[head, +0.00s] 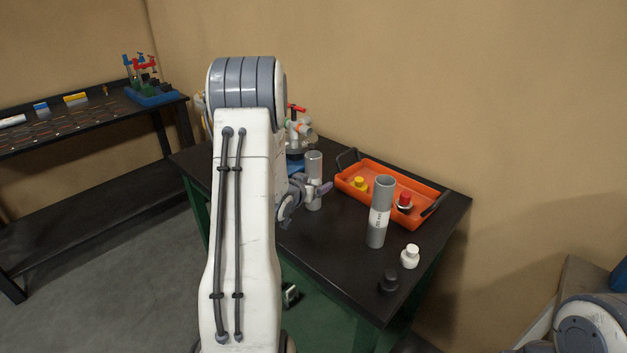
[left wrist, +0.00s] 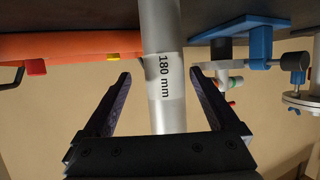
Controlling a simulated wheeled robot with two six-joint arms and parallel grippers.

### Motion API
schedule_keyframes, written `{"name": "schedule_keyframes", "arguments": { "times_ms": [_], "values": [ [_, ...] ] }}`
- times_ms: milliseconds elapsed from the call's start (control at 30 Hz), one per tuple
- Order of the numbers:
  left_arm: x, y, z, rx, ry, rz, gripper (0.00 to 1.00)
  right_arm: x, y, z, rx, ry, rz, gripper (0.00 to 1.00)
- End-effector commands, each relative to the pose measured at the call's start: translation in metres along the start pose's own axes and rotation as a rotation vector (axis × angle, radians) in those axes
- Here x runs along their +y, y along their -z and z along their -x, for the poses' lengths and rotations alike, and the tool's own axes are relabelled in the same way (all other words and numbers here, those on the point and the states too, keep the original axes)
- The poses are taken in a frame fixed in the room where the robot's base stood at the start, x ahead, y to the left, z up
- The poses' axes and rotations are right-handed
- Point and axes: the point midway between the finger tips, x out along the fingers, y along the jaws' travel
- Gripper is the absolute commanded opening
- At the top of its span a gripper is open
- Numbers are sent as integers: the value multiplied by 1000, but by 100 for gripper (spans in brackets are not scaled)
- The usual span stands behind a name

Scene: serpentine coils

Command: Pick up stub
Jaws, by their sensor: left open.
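A grey pipe stub (head: 314,165) stands upright on the dark table, beside my left gripper (head: 312,191). In the left wrist view, the stub (left wrist: 160,30) carries a white label reading "180 mm". My left gripper (left wrist: 160,78) is open, with one finger on each side of the stub in that view; no contact shows. A second, labelled grey pipe (head: 381,212) stands upright nearer the front of the table. My left forearm hides part of the table in the head view. My right gripper is not in view.
An orange tray (head: 432,190) holding a yellow-capped part (head: 359,184) and a red-capped part (head: 404,201) sits behind the pipes. A white fitting (head: 410,256) and a black fitting (head: 389,281) stand in front. A blue-based clamp (left wrist: 245,30) is close to the stub.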

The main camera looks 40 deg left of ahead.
Motion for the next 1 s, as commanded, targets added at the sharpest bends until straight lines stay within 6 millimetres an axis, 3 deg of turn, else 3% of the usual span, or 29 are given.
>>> {"name": "schedule_keyframes", "arguments": {
  "times_ms": [400, 667, 900, 1000],
  "values": [
    [-7, -2, -49, -1, 1, 1, 94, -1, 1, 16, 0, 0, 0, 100],
    [-9, -2, -51, 0, 4, 2, 94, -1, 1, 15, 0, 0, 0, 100],
    [-9, -2, -51, 0, 3, 1, 2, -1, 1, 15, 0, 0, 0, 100],
    [-9, -1, -51, 4, 4, 1, 0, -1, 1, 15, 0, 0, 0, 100]
  ]
}}
